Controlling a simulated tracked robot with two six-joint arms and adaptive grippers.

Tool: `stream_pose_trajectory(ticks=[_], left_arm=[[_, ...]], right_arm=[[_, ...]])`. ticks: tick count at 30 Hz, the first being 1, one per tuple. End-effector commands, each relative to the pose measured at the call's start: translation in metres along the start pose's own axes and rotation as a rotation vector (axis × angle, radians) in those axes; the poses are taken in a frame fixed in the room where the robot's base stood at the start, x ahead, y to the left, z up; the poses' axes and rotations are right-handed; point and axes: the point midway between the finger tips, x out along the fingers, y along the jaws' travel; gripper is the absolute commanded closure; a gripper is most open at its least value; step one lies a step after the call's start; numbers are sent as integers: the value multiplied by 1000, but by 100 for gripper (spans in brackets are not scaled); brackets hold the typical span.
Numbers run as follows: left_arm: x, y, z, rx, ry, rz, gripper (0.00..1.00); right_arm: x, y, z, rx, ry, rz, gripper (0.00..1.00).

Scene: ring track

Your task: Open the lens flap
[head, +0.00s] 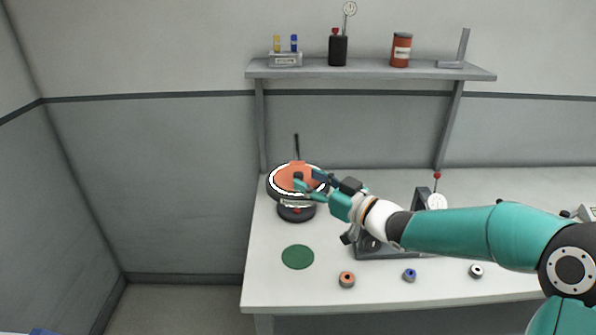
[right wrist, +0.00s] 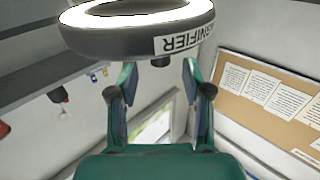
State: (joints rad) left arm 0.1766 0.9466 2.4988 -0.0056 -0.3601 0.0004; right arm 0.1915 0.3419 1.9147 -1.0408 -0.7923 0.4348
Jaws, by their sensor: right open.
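The magnifier (head: 270,190) stands at the back left of the bench, a dark round head with a bright white ring. An orange disc, which looks like the lens flap (head: 284,182), covers the ring's middle, with a small dark knob on it. My right gripper (head: 311,182) is open at the ring's right front side, its fingers overlapping the disc in the picture; I cannot tell whether they touch it. In the right wrist view the magnifier's labelled rim (right wrist: 110,42) hangs across the top, just beyond the open, empty fingers. My left gripper is out of view.
A green disc (head: 298,257) lies on the bench (head: 265,285). Several small coloured spools, one of them orange (head: 347,280), line the front edge. A grey stand (head: 422,197) is behind my right forearm. A shelf (head: 370,70) with small items hangs above.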

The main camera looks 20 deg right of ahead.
Motion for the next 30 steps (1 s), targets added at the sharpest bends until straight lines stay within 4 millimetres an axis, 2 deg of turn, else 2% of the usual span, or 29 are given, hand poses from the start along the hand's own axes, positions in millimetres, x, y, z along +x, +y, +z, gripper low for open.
stream_pose_trajectory(ticks=[3,7,12,19,20,28,30], left_arm=[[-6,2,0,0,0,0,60],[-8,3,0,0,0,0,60],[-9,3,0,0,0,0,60],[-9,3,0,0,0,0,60],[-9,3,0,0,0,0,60],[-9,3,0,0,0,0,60],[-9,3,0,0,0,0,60]], right_arm=[[20,-1,-1,1,-1,-2,51],[34,0,-1,0,0,-1,51],[41,0,0,1,0,1,51],[41,0,0,0,0,1,51],[41,0,0,0,0,1,52],[41,1,0,0,0,2,98],[41,1,0,0,0,2,100]])
